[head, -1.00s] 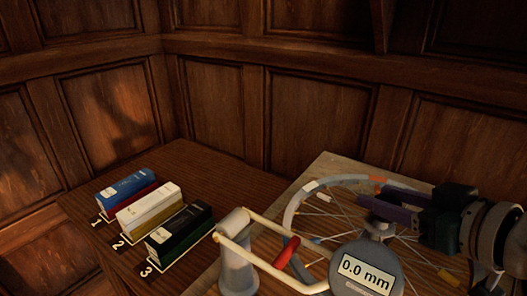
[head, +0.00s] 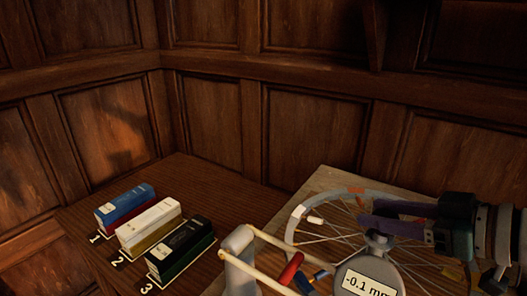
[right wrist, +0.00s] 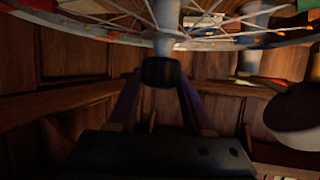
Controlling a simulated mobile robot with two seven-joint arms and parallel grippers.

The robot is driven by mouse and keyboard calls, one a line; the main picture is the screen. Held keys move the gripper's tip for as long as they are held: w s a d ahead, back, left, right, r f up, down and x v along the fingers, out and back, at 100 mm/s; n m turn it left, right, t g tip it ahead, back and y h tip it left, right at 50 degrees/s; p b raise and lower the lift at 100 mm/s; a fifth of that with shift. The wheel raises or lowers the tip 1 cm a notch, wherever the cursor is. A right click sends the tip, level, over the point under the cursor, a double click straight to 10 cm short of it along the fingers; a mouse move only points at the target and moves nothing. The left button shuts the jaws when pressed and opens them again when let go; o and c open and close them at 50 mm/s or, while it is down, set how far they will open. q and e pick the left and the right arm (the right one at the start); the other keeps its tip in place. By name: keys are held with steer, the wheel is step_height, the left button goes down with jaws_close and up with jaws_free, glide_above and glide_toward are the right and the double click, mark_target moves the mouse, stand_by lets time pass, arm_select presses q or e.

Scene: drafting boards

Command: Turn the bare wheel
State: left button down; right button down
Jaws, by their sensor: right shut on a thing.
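The bare spoked wheel (head: 289,232) has a pale rim with a white patch and an orange patch. It sits at the right of the head view, partly hidden by the gauge and my right arm. In the right wrist view its spokes and rim (right wrist: 243,43) cross the top. My right gripper (head: 372,222) reaches in from the right over the wheel. In the right wrist view its purple fingers are shut on a dark knob (right wrist: 161,71) at the end of the wheel's grey axle. A round grey gauge (head: 344,268) reads -0.1 mm. My left gripper is not in view.
A blue box (head: 124,201), a white box (head: 149,218) and a dark green box (head: 182,242) stand on labelled spots 1, 2 and 3 on the brown table. A grey post (head: 238,262) with cream bars and a red piece (head: 291,268) stands left of the gauge.

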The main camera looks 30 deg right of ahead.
steer(key=shift+c, duration=1.5)
jaws_free()
step_height(320, 180, up, 20)
steer(key=p, duration=0.7)
